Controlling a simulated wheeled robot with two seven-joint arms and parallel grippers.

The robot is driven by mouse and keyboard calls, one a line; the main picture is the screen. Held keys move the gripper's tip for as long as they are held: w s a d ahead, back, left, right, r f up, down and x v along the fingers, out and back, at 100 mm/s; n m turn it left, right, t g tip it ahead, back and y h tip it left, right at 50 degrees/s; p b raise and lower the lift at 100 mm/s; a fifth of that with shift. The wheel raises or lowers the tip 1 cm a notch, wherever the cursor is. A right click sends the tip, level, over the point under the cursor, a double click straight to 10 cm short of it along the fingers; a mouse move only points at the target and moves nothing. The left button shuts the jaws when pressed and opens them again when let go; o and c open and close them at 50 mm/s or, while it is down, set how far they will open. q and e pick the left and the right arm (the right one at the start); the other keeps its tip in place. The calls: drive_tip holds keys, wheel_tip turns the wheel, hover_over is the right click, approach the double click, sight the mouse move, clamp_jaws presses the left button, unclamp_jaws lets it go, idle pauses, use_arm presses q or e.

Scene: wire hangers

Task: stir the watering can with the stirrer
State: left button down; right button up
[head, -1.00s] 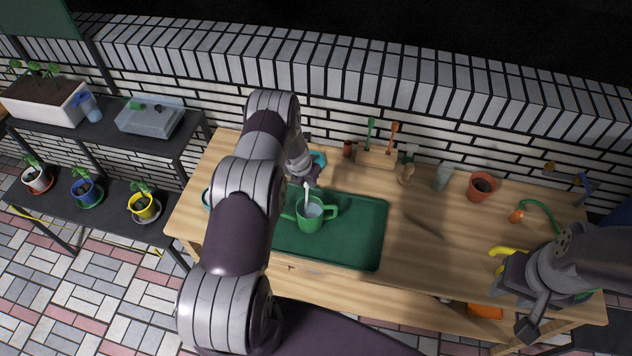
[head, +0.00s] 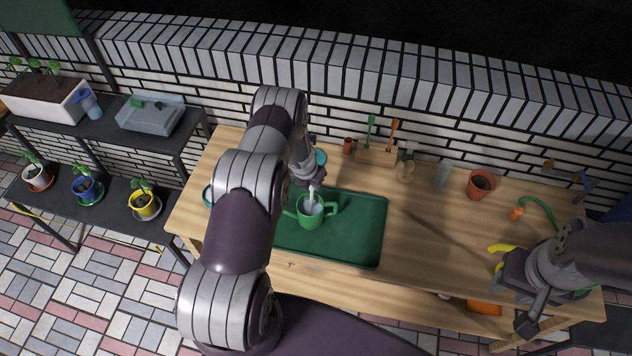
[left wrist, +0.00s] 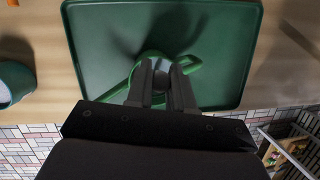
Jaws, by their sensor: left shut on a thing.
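The green watering can (head: 311,214) stands upright on the green tray (head: 355,238) on the wooden bench. It also shows behind the fingers in the left wrist view (left wrist: 192,66). The pale stirrer (head: 311,194) goes down into the can's open top; its lower end is hidden inside. My left gripper (head: 309,178) is above the can, shut on the stirrer; its fingers (left wrist: 162,78) show from behind in the left wrist view. My right gripper (head: 512,290) is low at the bench's right front, near a yellow handle (head: 502,249); its fingertips are unclear.
Behind the tray are a wooden holder (head: 374,155) with small tools, a spray bottle (head: 406,167), a glass (head: 442,175) and a terracotta pot (head: 481,184). A teal item (head: 320,157) is near my left gripper. The bench right of the tray is mostly clear.

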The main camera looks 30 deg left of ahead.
use_arm(q)
drive_tip(key=shift+a, duration=0.1)
drive_tip(key=shift+r, duration=0.25)
wheel_tip(320, 180, up, 6)
drive_tip(key=p, duration=0.4)
drive_tip(key=shift+f, duration=0.25)
drive_tip(key=shift+r, duration=1.35)
